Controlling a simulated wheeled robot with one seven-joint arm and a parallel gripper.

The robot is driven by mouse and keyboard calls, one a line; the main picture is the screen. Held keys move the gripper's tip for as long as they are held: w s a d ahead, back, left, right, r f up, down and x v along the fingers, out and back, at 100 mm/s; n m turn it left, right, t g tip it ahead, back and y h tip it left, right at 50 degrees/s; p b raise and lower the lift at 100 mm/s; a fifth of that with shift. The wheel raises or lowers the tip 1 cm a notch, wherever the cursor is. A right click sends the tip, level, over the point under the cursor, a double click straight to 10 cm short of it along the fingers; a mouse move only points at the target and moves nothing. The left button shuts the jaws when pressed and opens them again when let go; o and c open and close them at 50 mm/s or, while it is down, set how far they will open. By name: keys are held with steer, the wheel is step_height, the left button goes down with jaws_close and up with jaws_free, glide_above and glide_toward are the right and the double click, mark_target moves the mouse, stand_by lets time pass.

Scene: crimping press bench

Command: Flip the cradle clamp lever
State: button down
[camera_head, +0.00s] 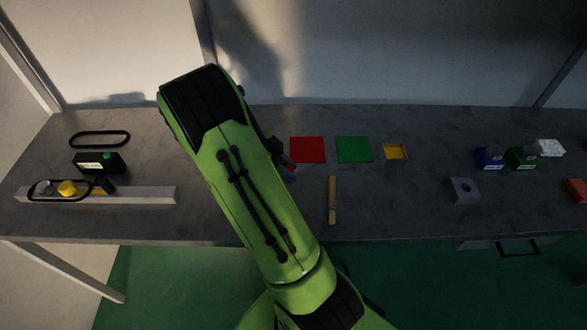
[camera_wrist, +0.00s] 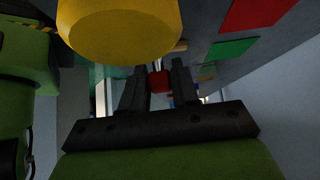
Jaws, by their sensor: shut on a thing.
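My gripper (camera_wrist: 157,88) shows in the wrist view with its two dark fingers on either side of a small red knob (camera_wrist: 159,80). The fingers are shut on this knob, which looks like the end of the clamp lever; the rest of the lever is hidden. A large yellow rounded part (camera_wrist: 118,28) hangs close to the camera, above and left of the fingers. In the head view my green arm covers the gripper and most of the clamp. Only a small dark part with a bit of red (camera_head: 289,170) shows at the arm's right edge.
Red (camera_head: 307,150) and green (camera_head: 354,149) mats, a yellow tray (camera_head: 395,152) and a wooden stick (camera_head: 332,200) lie right of my arm. A grey block (camera_head: 463,191) and small boxes stand farther right. A long rail (camera_head: 140,195) and black box (camera_head: 98,162) stand left.

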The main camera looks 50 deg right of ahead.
steer(key=shift+w+a, duration=0.25)
steer(key=shift+w, duration=0.1)
steer(key=shift+w+a, duration=0.15)
steer(key=shift+a, duration=0.05)
steer(key=c, duration=0.9)
jaws_free()
steer(key=shift+w+a, duration=0.1)
steer(key=shift+r, duration=0.2)
steer(key=p+v, duration=0.5)
steer(key=v, duration=1)
steer(key=shift+w+a+p, duration=0.15)
steer(key=shift+p, duration=0.25)
